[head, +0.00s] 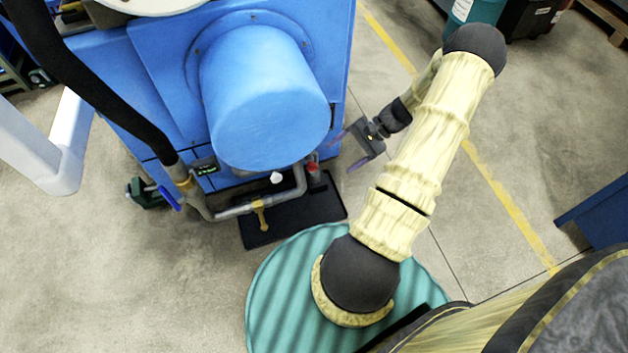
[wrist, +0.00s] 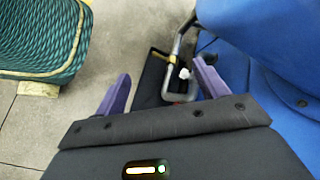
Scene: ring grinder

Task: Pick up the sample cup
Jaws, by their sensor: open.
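A small white object (head: 277,178), which may be the sample cup, shows by the bent grey pipe low on the blue machine. It also shows in the wrist view (wrist: 184,73), between my fingers in the picture and nearer the right one. It is too small to tell its shape or what it rests on. My gripper (head: 347,150) is open and empty, with purple fingers. It hangs to the right of the machine, apart from the white object. In the wrist view my gripper (wrist: 161,76) shows both fingers spread apart.
The blue machine (head: 265,95) with its drum stands close to my gripper's left. The grey pipe (head: 235,211) with a yellow valve handle (head: 261,216) runs over a black tray (head: 325,206) on the floor. A ribbed teal round surface (head: 280,285) lies in front.

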